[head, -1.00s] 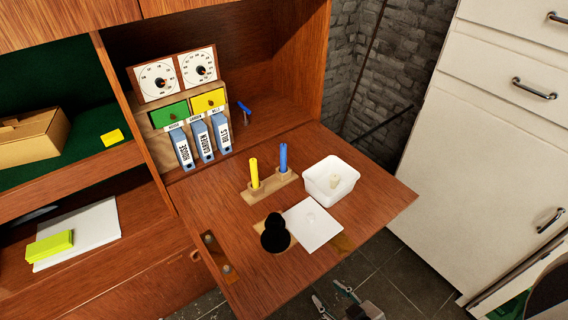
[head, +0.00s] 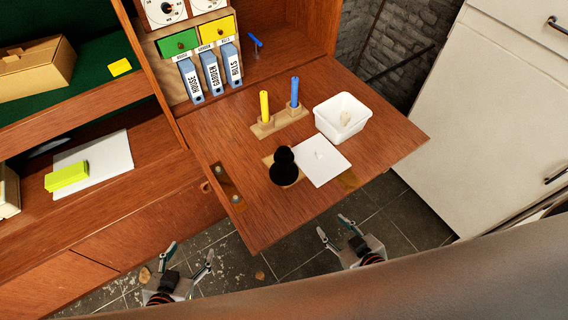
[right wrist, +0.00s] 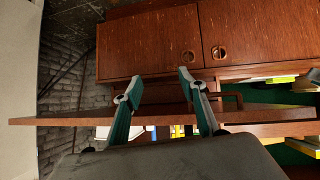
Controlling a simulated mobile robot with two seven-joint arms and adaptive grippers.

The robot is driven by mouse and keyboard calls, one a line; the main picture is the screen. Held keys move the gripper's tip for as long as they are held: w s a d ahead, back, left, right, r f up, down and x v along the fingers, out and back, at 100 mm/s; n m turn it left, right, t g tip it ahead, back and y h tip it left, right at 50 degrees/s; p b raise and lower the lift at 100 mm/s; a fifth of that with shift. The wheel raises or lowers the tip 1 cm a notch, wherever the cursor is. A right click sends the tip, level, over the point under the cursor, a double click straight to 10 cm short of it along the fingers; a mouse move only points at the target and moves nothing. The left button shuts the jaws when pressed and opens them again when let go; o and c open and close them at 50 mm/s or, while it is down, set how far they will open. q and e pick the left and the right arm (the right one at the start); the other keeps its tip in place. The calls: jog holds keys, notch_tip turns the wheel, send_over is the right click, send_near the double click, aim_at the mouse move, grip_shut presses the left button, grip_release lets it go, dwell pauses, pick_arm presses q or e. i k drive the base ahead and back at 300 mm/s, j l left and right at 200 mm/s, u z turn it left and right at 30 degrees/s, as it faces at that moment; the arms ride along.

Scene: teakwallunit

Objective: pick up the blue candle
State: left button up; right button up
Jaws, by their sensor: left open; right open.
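The blue candle (head: 294,92) stands upright in a wooden holder (head: 280,123) on the fold-down desk leaf, to the right of a yellow candle (head: 264,105) in the same holder. My right gripper (head: 334,227) is open and empty, in front of and below the leaf's front edge. It also shows open in the right wrist view (right wrist: 160,82), with the leaf's edge across behind its fingers; no candle can be made out there. My left gripper (head: 188,256) is open and empty over the floor, left of the leaf's near corner.
A white tub (head: 342,117) stands right of the candles. A white square lid (head: 322,162) and a black rounded object (head: 284,168) lie nearer the front. Blue binders (head: 211,72) and small drawers (head: 178,42) stand behind. The leaf's right front (head: 390,145) is bare.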

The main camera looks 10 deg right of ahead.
aim_at(295, 84)
jog(key=j+u, duration=0.25)
jog(key=j, duration=1.15)
jog(key=i+j+z, duration=0.25)
jog(key=i+j, duration=0.25)
jog(key=i, duration=0.1)
